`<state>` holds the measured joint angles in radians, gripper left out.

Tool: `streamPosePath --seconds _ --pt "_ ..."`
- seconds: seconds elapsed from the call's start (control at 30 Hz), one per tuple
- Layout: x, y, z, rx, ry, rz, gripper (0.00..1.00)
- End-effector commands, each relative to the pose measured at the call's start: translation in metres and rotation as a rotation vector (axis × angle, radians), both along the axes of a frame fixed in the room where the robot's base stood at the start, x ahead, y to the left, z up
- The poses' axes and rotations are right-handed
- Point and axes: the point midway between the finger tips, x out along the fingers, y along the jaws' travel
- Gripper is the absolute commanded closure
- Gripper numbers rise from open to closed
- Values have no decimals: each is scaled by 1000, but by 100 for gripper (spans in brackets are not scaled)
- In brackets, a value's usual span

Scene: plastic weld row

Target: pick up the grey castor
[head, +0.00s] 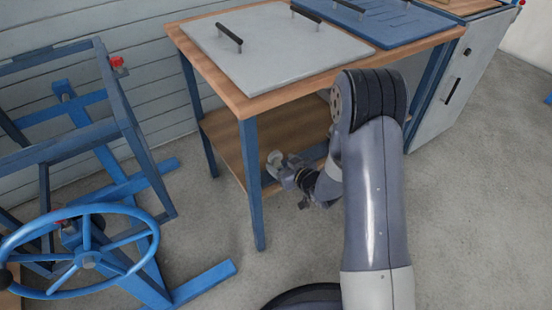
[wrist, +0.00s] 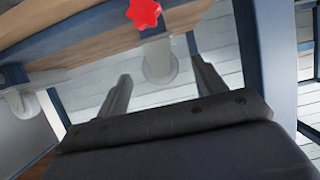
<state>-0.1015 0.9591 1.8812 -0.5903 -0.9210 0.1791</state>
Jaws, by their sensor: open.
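A pale grey rounded piece, which looks like the grey castor (wrist: 159,62), shows in the wrist view between and just beyond the fingertips of my gripper (wrist: 163,70). The fingers are apart, with clear space on both sides of it, and I see no contact. In the head view my gripper (head: 287,172) is low by the front of the workbench's lower shelf. A small pale grey shape (head: 273,158) shows at its tip there, too small to tell apart clearly from the fingers.
The wooden workbench (head: 243,108) has blue legs; one front leg (head: 252,190) stands just left of my gripper. A grey panel (head: 275,55) lies on top. A red star-shaped knob (wrist: 144,12) is close by in the wrist view. A blue handwheel frame (head: 85,262) stands left.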

Motion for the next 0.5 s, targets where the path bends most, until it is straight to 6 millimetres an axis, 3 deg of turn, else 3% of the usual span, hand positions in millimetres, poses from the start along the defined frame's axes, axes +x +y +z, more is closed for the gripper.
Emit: streamPosePath --seconds 0.5 --pt "47 32 -19 -1 1 0 34"
